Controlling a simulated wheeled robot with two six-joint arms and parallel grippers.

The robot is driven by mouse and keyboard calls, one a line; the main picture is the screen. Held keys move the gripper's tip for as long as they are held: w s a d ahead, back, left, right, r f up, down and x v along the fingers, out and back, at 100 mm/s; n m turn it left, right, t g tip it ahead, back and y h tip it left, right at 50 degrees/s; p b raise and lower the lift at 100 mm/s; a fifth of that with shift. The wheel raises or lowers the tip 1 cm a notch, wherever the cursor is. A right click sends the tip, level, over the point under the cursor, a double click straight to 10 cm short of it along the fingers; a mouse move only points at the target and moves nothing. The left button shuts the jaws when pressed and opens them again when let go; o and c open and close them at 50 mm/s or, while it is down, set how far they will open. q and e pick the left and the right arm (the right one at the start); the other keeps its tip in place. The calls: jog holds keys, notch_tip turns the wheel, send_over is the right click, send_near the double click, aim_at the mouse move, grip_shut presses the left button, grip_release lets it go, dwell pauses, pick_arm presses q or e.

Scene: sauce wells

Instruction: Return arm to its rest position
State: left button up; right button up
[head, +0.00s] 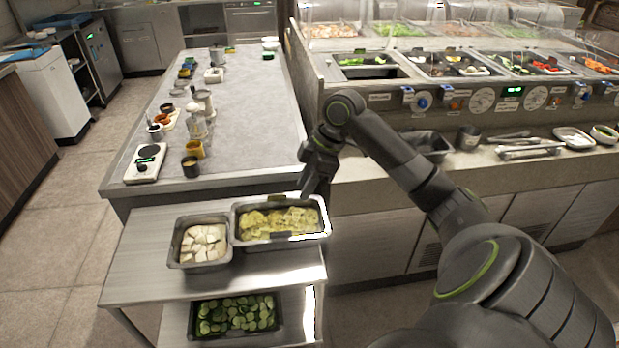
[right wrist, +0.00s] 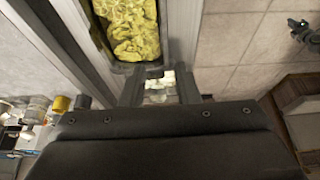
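My right arm comes in from the right in the head view. Its gripper (head: 318,178) hangs just above the back right of the pan of yellow slices (head: 323,218). In the right wrist view, the two fingers of this gripper (right wrist: 160,89) stand apart with nothing held between them. White pieces farther off show through the gap. The pan of yellow slices (right wrist: 164,52) lies beyond the fingertips. My left gripper is outside the head view. A small dark mechanical shape at the right wrist view's upper right edge may be part of my left arm, too small to tell.
A pan of white chunks (head: 175,262) stands left of the yellow one on the steel cart (head: 135,255). A pan of green slices (head: 238,314) sits on the lower shelf. A long counter (head: 250,120) and a food station (head: 440,88) lie behind.

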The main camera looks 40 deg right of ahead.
jog(key=shift+v, duration=0.95)
jog(key=shift+f, duration=0.1)
